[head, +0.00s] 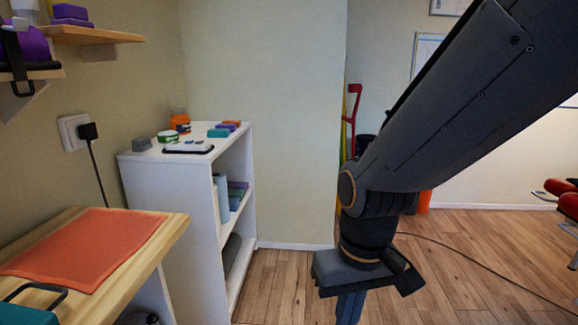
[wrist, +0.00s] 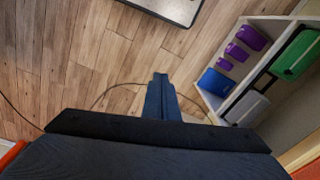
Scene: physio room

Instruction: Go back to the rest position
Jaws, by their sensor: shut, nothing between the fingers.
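My gripper (head: 348,308) hangs at the lower centre of the head view, pointing down in front of the wooden floor. The bottom edge of that view cuts off its tips. In the wrist view, the gripper's two blue fingers (wrist: 160,85) are together with nothing between them. My dark arm slopes down from the upper right of the head view to the gripper. It hides part of the room behind it.
A white shelf unit (head: 170,200) with small items on top stands left of the gripper. A wooden table (head: 170,232) with an orange mat (head: 90,248) is at the lower left. A cable (head: 480,272) crosses the floor. Another shelf (wrist: 213,103) holds purple, blue and green boxes.

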